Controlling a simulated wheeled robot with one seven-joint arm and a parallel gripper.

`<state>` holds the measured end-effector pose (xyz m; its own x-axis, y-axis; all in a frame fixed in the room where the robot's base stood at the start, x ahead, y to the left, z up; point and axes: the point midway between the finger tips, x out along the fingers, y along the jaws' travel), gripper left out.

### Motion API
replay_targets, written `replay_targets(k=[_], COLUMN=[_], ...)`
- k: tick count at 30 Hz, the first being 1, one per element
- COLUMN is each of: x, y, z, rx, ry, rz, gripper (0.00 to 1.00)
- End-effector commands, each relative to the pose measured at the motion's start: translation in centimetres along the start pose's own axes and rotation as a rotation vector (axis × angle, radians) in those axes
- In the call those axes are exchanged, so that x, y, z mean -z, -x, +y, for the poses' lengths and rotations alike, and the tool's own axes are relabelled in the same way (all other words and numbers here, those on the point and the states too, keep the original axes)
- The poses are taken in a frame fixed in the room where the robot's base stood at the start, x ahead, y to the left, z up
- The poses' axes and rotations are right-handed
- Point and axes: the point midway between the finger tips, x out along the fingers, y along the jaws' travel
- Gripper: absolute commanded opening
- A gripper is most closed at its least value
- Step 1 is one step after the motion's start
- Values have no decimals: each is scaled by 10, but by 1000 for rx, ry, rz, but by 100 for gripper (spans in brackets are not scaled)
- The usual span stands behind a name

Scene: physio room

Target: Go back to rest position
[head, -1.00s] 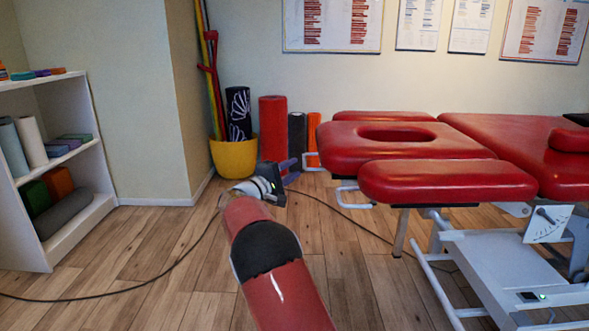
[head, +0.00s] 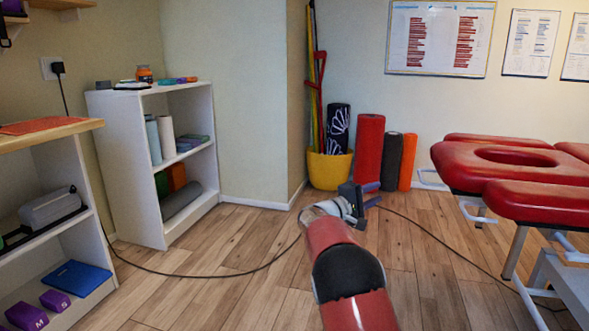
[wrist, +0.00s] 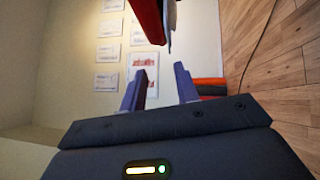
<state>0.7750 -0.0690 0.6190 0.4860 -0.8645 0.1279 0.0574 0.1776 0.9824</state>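My gripper (head: 370,194) is held out over the wooden floor, at the end of my red arm, pointing toward the back wall. In the wrist view its two blue-grey fingers (wrist: 160,88) stand apart with nothing between them. The gripper is open and empty. No object is in contact with it in either view.
A red treatment table (head: 520,165) stands at the right. White shelves (head: 150,160) are at the left. A yellow bucket (head: 329,169) and upright rolls (head: 369,150) stand by the back wall. A black cable (head: 230,274) crosses the otherwise clear floor.

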Motion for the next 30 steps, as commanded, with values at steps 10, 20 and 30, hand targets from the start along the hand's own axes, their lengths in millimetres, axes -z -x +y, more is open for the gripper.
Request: replay_targets(k=[10, 20, 30], x=[-57, -147, -288], y=[-10, 2, 98], z=[18, 36, 53], rx=[179, 475, 978], ry=[-60, -173, -433], rz=[-51, -101, -95], gripper=[31, 31, 31])
